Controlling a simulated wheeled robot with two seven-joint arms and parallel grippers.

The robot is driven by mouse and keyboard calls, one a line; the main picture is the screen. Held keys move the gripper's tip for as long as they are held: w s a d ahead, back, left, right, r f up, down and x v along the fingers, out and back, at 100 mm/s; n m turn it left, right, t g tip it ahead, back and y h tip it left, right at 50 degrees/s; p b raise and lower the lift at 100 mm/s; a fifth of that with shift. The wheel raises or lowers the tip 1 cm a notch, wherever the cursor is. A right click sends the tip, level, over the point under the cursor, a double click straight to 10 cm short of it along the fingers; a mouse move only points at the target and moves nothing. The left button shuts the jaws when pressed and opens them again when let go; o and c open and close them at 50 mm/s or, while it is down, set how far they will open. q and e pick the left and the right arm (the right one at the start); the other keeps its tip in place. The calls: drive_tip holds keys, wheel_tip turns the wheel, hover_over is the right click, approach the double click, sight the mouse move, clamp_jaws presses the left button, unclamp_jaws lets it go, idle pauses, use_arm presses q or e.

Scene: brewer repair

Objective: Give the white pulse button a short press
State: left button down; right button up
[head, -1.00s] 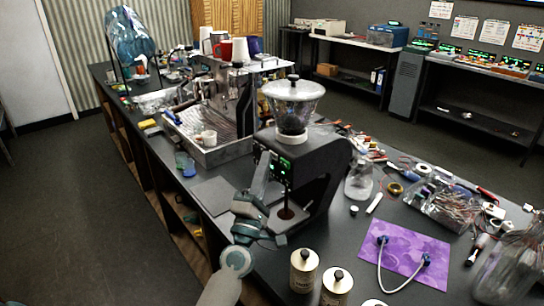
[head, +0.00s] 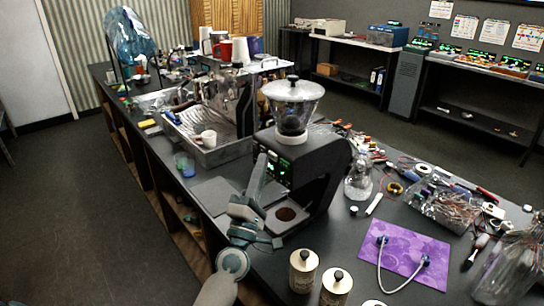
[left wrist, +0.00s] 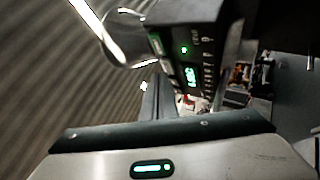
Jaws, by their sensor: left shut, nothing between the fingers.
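The black grinder (head: 325,150) with a clear hopper (head: 292,100) stands on the dark bench. Its front panel has a lit green display (head: 283,164), which also shows in the left wrist view (left wrist: 190,76). I cannot make out the white pulse button for certain in either view. My left gripper (head: 262,160) is shut and empty, its fingers pointing up beside the left edge of the panel. In the left wrist view its fingers (left wrist: 155,98) lie below and left of the display. I cannot tell whether they touch the grinder. My right gripper is not in view.
An espresso machine (head: 225,100) stands behind the grinder, a white cup (head: 208,138) on its tray. A purple mat (head: 405,250) with a looped hose lies at right. A clear jar (head: 358,180) and loose tools crowd the right side.

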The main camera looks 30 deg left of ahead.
use_arm(q)
drive_tip(key=shift+s+a, duration=0.1)
drive_tip(key=shift+s, duration=0.2)
drive_tip(key=s, duration=0.1)
drive_tip(key=s+a, duration=0.1)
drive_tip(key=s, duration=0.1)
drive_tip(key=s+a, duration=0.1)
drive_tip(key=shift+s, duration=0.3)
idle(0.4)
idle(0.5)
